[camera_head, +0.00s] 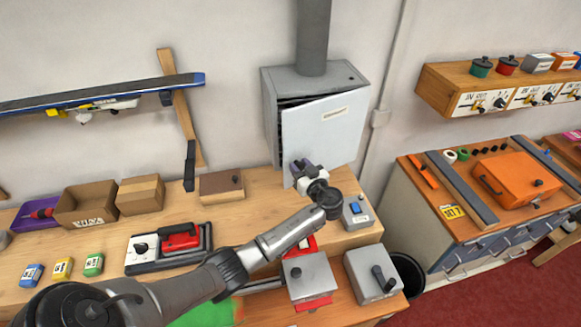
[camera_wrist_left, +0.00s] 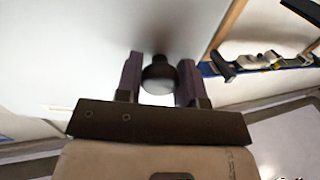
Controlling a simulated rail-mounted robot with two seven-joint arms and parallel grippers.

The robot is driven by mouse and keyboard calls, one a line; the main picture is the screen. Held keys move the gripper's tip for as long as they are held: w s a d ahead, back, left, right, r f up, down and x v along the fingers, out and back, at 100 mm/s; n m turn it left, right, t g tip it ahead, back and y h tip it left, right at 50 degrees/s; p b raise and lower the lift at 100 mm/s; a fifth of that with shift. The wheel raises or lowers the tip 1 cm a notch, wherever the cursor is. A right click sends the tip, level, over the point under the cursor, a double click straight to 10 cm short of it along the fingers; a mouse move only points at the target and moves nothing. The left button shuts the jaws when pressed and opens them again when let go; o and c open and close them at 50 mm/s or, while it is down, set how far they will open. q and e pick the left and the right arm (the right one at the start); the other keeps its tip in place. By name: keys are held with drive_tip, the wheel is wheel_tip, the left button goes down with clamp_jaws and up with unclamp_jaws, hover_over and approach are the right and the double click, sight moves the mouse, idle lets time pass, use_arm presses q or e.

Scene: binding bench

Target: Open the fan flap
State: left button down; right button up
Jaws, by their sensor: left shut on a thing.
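The fan flap (camera_head: 326,132) is the pale grey front panel of the grey fan box (camera_head: 268,115) on the back wall. It stands ajar, with a dark gap along its top and left edges. My left gripper (camera_head: 303,168) is at its lower left part, shut on the flap's knob. In the left wrist view the dark round knob (camera_wrist_left: 159,79) sits between the two purplish fingers, and the flap's pale face (camera_wrist_left: 60,55) fills the upper left. In the head view the gripper hides the knob. My right gripper is not in view.
A wide duct (camera_head: 313,40) rises from the box. Below it are a small switch box (camera_head: 357,213) and a brown block (camera_head: 221,187). A wooden strut (camera_head: 180,105) leans to the left.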

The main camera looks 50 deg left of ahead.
sight(296, 152)
use_arm(q)
drive_tip(key=shift+d, duration=0.15)
drive_tip(key=c, duration=0.7)
unclamp_jaws()
drive_tip(key=shift+c, duration=0.2)
wheel_tip(296, 152, up, 4)
drive_tip(key=shift+r+p, duration=0.15)
drive_tip(key=shift+p, duration=0.6)
drive_tip(key=w+d+r, duration=0.2)
drive_tip(key=d+r, duration=0.4)
drive_tip(key=d, duration=0.5)
drive_tip(key=shift+d+r+b, duration=0.25)
drive_tip(key=shift+r+b, duration=0.1)
drive_tip(key=shift+b, duration=0.1)
drive_tip(key=shift+c, duration=0.3)
